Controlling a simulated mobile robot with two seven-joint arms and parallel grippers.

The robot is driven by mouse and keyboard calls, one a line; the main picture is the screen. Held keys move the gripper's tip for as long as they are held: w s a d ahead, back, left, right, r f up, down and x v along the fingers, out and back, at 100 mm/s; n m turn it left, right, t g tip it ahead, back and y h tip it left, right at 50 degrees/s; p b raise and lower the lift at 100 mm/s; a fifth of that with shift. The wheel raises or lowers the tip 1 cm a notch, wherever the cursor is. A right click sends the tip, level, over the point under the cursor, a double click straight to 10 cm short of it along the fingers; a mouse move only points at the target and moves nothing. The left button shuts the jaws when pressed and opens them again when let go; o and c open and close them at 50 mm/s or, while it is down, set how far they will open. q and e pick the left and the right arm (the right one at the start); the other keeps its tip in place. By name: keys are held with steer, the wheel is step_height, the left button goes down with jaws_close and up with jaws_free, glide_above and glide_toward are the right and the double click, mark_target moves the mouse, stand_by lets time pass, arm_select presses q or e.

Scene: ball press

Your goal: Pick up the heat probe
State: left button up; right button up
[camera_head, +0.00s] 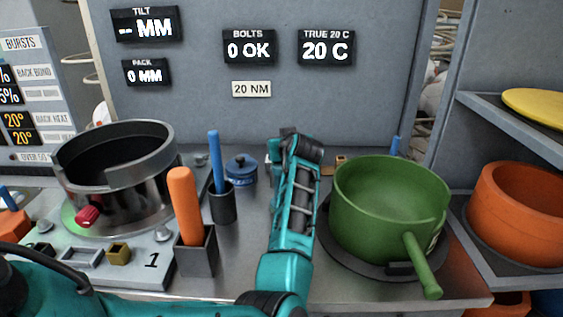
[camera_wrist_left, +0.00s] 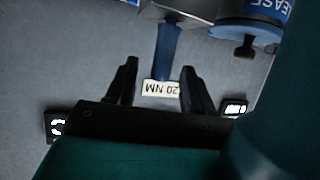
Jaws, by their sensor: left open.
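A blue handle (camera_wrist_left: 168,48), which I take to be the heat probe, sticks out of a grey holder (camera_wrist_left: 190,10) in the left wrist view. My left gripper (camera_wrist_left: 158,64) is open, with the handle's free end appearing between its two fingertips; I see no finger touching it. In the head view my left wrist (camera_head: 300,150) reaches toward the back panel and hides its fingers and this handle. Another blue handle (camera_head: 215,160) stands in a dark round cup (camera_head: 222,205) left of my arm. My right gripper is not in view.
A blue-lidded grease jar (camera_head: 241,168) stands close left of my wrist; it also shows in the left wrist view (camera_wrist_left: 250,28). A green pot (camera_head: 385,225) is right of my arm. An orange handle (camera_head: 184,205) and a steel ring vessel (camera_head: 120,175) are left.

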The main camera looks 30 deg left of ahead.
arm_select(q)
steer(key=shift+w+a+f, duration=0.15)
steer(key=shift+w+a, duration=0.2)
steer(key=shift+a, duration=0.1)
steer(key=shift+c, duration=0.3)
jaws_close()
